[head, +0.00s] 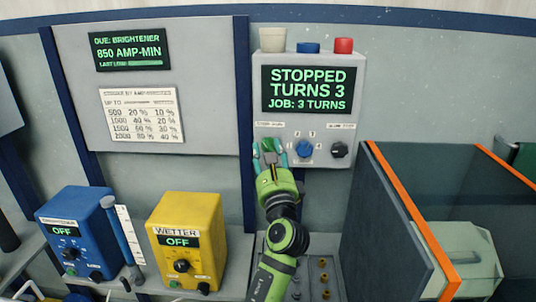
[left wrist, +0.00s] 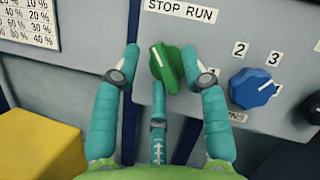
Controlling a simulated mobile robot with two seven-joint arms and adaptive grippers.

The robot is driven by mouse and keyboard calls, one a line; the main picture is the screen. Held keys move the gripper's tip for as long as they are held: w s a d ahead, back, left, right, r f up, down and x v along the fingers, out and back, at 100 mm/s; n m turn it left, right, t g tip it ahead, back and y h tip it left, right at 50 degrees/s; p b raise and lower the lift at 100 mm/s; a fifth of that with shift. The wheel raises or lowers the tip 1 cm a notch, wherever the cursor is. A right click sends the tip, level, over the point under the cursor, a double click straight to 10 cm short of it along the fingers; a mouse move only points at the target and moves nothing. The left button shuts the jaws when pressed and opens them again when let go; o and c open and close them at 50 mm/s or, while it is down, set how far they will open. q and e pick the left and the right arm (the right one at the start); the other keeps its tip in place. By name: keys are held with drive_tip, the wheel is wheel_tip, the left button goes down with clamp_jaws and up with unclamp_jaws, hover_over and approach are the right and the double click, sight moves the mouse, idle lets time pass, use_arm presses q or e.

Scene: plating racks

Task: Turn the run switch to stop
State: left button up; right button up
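The run switch is a green knob (left wrist: 168,68) under a "STOP RUN" label (left wrist: 183,10) in the left wrist view. Its white mark points up and left, toward the STOP side. In the head view my left gripper covers most of it. My left gripper (head: 268,150) is at the lower left of the grey control box (head: 310,152). In the left wrist view its teal fingers (left wrist: 168,70) stand around the knob. A gap shows on the left, and the right finger is close to the knob or touching. The display (head: 308,90) reads "STOPPED TURNS 3 JOB: 3 TURNS". My right gripper is out of view.
A blue numbered knob (left wrist: 252,88) is just right of the switch, with a black knob (head: 339,150) beyond. A blue brightener box (head: 75,235) and yellow wetter box (head: 190,240) stand at lower left. An orange-edged tank (head: 395,195) stands at right.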

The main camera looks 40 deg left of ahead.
use_arm(q)
drive_tip(key=v, duration=1.2)
drive_tip(key=shift+f, duration=0.15)
idle(0.3)
